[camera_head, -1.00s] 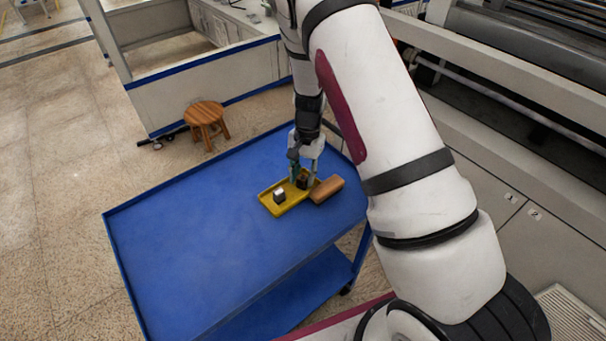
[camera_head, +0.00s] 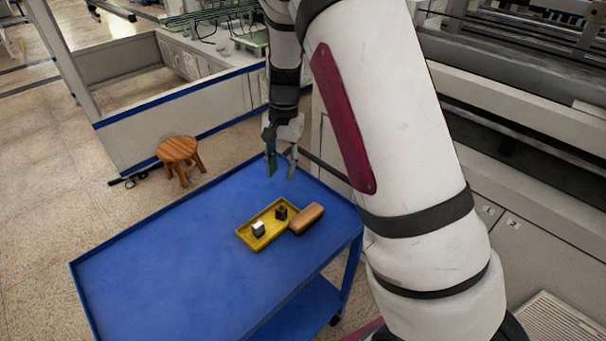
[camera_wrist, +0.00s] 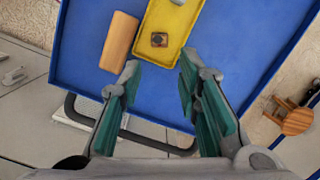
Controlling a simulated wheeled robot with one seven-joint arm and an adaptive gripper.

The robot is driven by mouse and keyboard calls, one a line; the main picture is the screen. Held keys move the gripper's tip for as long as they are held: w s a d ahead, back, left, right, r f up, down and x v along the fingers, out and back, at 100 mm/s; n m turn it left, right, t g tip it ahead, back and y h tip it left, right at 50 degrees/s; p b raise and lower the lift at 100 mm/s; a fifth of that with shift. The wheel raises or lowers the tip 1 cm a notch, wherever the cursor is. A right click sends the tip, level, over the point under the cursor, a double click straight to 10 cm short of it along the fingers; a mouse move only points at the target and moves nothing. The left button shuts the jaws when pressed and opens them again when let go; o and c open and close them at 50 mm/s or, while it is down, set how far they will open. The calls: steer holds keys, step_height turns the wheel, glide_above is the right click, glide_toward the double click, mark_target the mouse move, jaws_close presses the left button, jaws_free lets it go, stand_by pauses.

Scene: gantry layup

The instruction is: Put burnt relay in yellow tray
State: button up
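The yellow tray (camera_head: 246,236) lies on the blue cart top. In it, at the end nearer my gripper, sits a small dark block with a brown top, apparently the burnt relay (camera_head: 281,212). A silver-and-white block (camera_head: 258,229) sits in the tray's other half. My gripper (camera_head: 280,172) is open and empty, above the cart and behind the tray, apart from it. In the wrist view, the relay (camera_wrist: 159,40) shows inside the tray (camera_wrist: 172,18), beyond the open fingers (camera_wrist: 158,72).
A brown wooden-looking block (camera_head: 308,218) lies against the tray's right side. The blue cart (camera_head: 170,265) is clear to the left and front. A wooden stool (camera_head: 179,152) stands on the floor behind the cart. A low white partition (camera_head: 180,122) stands behind it.

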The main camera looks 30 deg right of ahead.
steer(key=s+a+r+n+t, duration=0.1)
steer(key=s+r+n, duration=0.1)
steer(key=s+r, duration=0.5)
steer(key=s+a+r+n+t, duration=0.15)
steer(key=s+r, duration=0.25)
steer(key=r, duration=0.5)
steer(key=s+r+n+t, duration=0.1)
steer(key=s+r+n, duration=0.1)
steer(key=s, duration=0.6)
steer(key=s+r+n+t+h, duration=0.1)
steer(key=s+r+n+t, duration=0.1)
steer(key=s, duration=0.6)
steer(key=shift+s+r+n+h, duration=0.25)
steer(key=shift+r+n, duration=0.35)
steer(key=shift+n, duration=0.35)
